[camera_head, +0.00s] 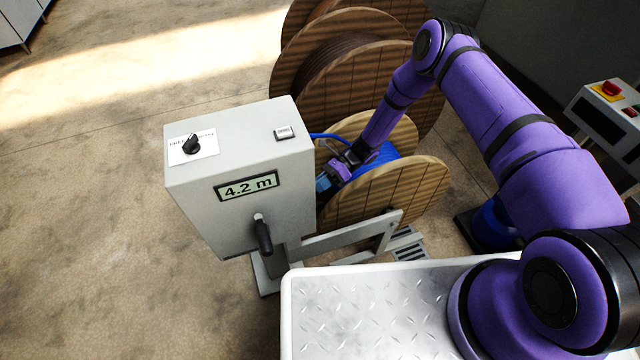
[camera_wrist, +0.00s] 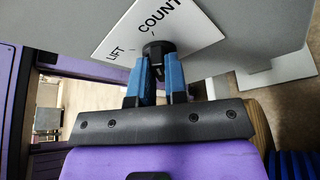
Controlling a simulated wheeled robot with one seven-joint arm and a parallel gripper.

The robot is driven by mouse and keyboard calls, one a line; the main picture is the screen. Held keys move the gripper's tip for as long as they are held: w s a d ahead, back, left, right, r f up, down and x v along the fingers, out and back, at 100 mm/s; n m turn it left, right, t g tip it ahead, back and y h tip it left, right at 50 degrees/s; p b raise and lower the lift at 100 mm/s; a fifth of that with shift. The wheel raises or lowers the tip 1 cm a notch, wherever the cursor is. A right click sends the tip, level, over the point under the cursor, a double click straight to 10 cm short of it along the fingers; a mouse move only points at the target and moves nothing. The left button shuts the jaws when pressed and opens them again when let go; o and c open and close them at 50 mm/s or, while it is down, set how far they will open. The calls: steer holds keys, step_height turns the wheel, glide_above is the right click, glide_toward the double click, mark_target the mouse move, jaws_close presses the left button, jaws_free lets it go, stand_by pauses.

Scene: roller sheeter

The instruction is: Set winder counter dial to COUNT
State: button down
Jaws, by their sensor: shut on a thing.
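The winder counter dial (camera_wrist: 157,50) is a dark round knob on a white plate (camera_wrist: 119,37) lettered LIFT and COUNT. The plate is on a grey panel, and LIFT lies left of the knob while COUNT lies above it. My gripper's blue fingertips (camera_wrist: 154,77) are shut on the knob from both sides; which mark the knob points to is not clear. In the head view, my gripper (camera_head: 326,180) is at the right side of the grey counter box (camera_head: 213,223), whose display (camera_head: 247,187) reads 4.2 m. The dial is hidden there.
Another black knob (camera_head: 191,145) on a labelled plate and a small button (camera_head: 284,133) are on the box top. A black crank handle (camera_head: 264,236) juts from its front. Wooden reels (camera_head: 420,190) with blue cable stand close right of my gripper.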

steer(key=c, duration=1.1)
jaws_free()
steer(key=shift+c, duration=0.2)
steer(key=v, duration=1.1)
steer(key=shift+f, duration=0.1)
